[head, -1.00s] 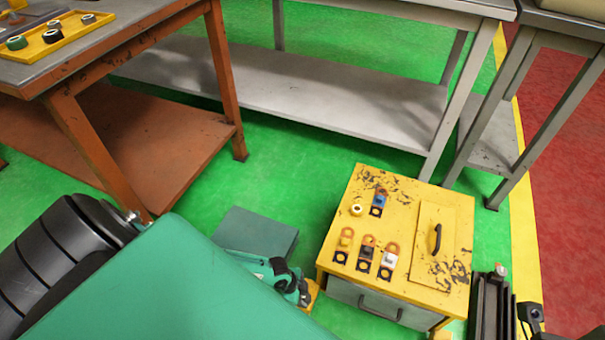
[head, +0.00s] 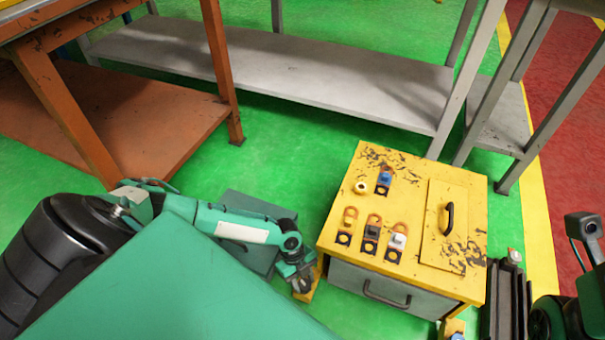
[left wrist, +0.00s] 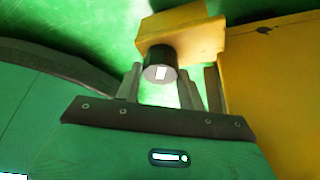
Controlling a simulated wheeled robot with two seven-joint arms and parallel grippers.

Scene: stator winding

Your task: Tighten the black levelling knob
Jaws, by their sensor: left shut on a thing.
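The yellow cabinet (head: 345,215) has worn paint and stands on the green floor. A yellow foot bracket (head: 313,288) sticks out at its lower left corner. It also shows in the left wrist view (left wrist: 200,30). The black levelling knob (left wrist: 158,66) with a white mark hangs under that bracket. My right gripper's fingers do not show.
Colored lugs (head: 371,237) and a black handle (head: 449,218) are on the cabinet top. A second yellow foot (head: 451,327) shows at its lower right. A grey-green box (head: 255,205) stands left. The orange table (head: 220,70) and grey bench (head: 290,85) stand behind.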

